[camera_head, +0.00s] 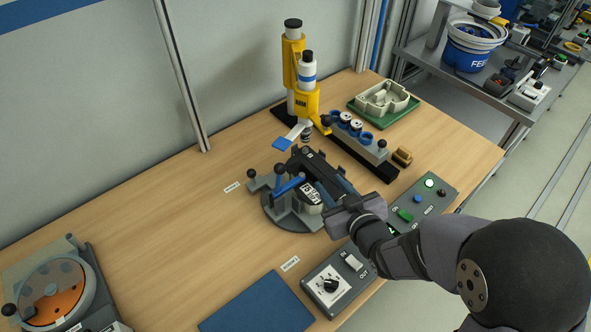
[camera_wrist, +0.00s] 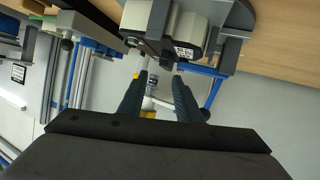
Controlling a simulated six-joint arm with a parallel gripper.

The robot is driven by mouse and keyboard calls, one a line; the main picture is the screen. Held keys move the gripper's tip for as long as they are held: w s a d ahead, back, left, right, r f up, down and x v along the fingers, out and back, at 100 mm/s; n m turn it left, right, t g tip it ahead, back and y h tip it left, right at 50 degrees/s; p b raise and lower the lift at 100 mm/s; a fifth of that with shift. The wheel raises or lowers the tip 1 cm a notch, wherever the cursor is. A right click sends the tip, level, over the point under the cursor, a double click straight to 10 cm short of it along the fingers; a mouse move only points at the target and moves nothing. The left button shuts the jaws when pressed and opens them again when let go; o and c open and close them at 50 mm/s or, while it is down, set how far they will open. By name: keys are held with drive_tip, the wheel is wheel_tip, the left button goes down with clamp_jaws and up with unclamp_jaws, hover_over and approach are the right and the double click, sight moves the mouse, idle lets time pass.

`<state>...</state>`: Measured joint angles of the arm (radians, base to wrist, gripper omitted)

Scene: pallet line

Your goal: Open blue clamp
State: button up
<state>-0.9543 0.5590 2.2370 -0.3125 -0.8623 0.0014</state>
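The blue clamp (camera_head: 288,187) is a blue lever with a dark-knobbed upright handle beside it, on a grey round fixture (camera_head: 291,219). A light part with a dark label (camera_head: 311,195) sits in the fixture. My gripper (camera_head: 308,160) reaches in from the right, just right of the clamp and above the fixture. In the wrist view its two dark fingers (camera_wrist: 158,75) stand apart with no object gripped. A blue bar (camera_wrist: 214,92), possibly the clamp, shows right of the fingers. I cannot tell whether a finger touches the clamp.
A yellow press (camera_head: 305,100) with bottles stands behind the fixture, near a rack of blue and white parts (camera_head: 355,137). A control box with a knob (camera_head: 335,282) and a blue mat (camera_head: 257,304) lie in front. The table's left middle is clear.

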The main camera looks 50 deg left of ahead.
sight(280, 177)
drive_tip(key=s+a+g+y, duration=0.1)
drive_tip(key=s+a, duration=0.1)
drive_tip(key=s, duration=0.1)
drive_tip(key=s+a+n+g+y, duration=0.1)
drive_tip(key=s+a, duration=0.1)
drive_tip(key=s, duration=0.1)
drive_tip(key=s+a+n+y+b, duration=0.1)
drive_tip(key=s+a, duration=0.1)
drive_tip(key=s, duration=0.1)
drive_tip(key=shift+s+a+g, duration=0.1)
drive_tip(key=shift+s+g, duration=0.1)
drive_tip(key=shift+g, duration=0.2)
drive_tip(key=shift+w+a+r+m+t+y, duration=0.15)
drive_tip(key=shift+r+m+t+y, duration=0.15)
drive_tip(key=shift+m+y, duration=0.3)
drive_tip(key=shift+r+m+t+y+b, duration=0.4)
drive_tip(key=shift+r+m, duration=0.15)
drive_tip(key=shift+m, duration=0.55)
drive_tip(key=shift+w+a, duration=0.1)
drive_tip(key=a+p, duration=0.1)
drive_tip(key=a, duration=0.1)
drive_tip(key=w+a+p, duration=0.1)
drive_tip(key=a, duration=0.2)
drive_tip(key=shift+r, duration=0.1)
drive_tip(key=shift+w+a+p, duration=0.2)
drive_tip(key=shift+a+p, duration=0.25)
drive_tip(key=shift+a, duration=0.5)
clamp_jaws()
